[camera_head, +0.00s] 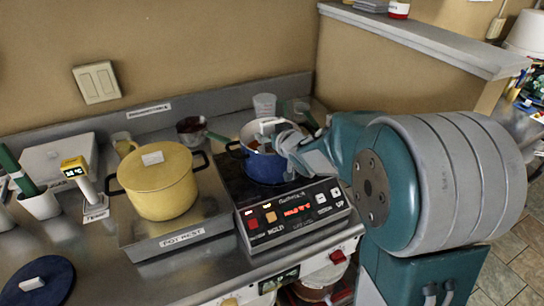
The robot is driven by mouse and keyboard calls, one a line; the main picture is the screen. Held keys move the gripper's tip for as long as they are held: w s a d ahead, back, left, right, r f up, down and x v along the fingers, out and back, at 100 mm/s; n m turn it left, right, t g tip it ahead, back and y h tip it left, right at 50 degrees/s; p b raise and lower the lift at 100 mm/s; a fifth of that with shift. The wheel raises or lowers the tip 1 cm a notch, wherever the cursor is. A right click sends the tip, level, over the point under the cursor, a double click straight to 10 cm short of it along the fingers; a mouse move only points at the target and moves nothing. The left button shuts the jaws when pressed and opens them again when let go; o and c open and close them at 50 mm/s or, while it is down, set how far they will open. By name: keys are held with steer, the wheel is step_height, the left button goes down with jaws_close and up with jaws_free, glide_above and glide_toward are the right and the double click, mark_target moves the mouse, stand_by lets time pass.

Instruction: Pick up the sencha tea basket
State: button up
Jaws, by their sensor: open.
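No basket can be read for certain as the sencha tea basket. A blue pot (262,167) with dark handles stands on the black hob at the centre. A small whitish piece (268,124) shows at the pot's mouth and may belong to a basket inside. My gripper (284,145) reaches in from the right, over the pot's right side. Its fingers are small and partly hidden in this view; they look open, with nothing clearly held. Whether they touch the whitish piece cannot be told. My arm hides the area right of the pot.
A yellow lidded pot (160,185) stands left on the pot rest (180,238). The hob's control panel (294,212) lights red in front. A dark red vessel (191,130) and a clear cup (264,106) stand behind. A raised ledge (425,38) runs along the right.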

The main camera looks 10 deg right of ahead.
steer(key=c, duration=1)
steer(key=shift+c, duration=0.2)
step_height(320, 180, up, 10)
steer(key=shift+r, duration=0.1)
steer(key=shift+r, duration=1.95)
